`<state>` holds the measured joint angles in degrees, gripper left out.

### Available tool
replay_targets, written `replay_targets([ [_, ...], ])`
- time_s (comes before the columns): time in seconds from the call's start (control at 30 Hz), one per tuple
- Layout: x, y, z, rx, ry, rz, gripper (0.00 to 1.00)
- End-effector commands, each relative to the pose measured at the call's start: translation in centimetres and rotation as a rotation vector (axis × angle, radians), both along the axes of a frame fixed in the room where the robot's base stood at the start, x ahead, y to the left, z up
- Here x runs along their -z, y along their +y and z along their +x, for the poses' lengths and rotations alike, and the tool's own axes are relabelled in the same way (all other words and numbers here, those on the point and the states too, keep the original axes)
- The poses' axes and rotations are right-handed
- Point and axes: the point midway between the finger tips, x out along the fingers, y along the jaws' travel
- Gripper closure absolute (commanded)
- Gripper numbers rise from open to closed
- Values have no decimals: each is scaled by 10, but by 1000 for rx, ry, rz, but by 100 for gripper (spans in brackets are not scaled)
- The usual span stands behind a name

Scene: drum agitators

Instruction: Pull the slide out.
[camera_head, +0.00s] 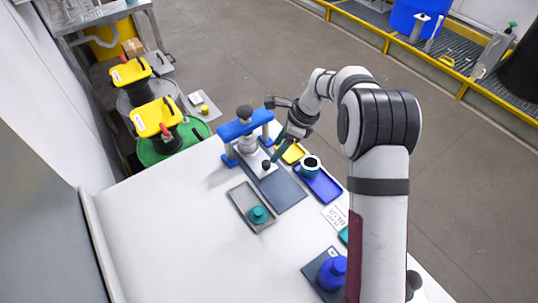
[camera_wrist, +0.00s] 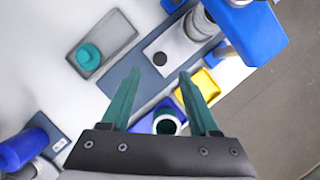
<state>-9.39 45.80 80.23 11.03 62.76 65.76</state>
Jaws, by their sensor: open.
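The slide (camera_head: 251,160) is a light grey plate with a black round knob (camera_head: 266,164), lying on a dark slate base (camera_head: 285,188) beneath a blue press frame (camera_head: 236,130). In the wrist view the slide (camera_wrist: 184,46) runs from under the frame (camera_wrist: 252,38) toward the base's open end, its knob (camera_wrist: 160,58) near its outer end. My gripper (camera_head: 276,157) is open and empty, its green fingers pointing down by the knob. In the wrist view the knob shows just beyond the gap between the fingertips (camera_wrist: 160,72). I cannot tell the exact height between them.
A grey tray (camera_head: 240,195) with a teal knobbed piece lies on the near side of the base. A blue tray (camera_head: 326,187) with a teal-and-white cup and a yellow tray (camera_head: 293,153) lie to the right. A blue bottle (camera_head: 332,272) stands nearer. The table's left part is clear.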

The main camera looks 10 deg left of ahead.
Motion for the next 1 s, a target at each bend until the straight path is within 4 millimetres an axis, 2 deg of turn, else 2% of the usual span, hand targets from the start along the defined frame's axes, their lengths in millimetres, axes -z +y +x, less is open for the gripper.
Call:
replay_targets([
  [0.1, 31, 13, -1, -1, 3, 0, 39],
  [0.3, 60, 25, 0, -1, 0, 0, 39],
  [0.67, 67, 28, 0, -1, -2, 0, 39],
  [1.0, 66, 27, 0, -1, -2, 0, 100],
])
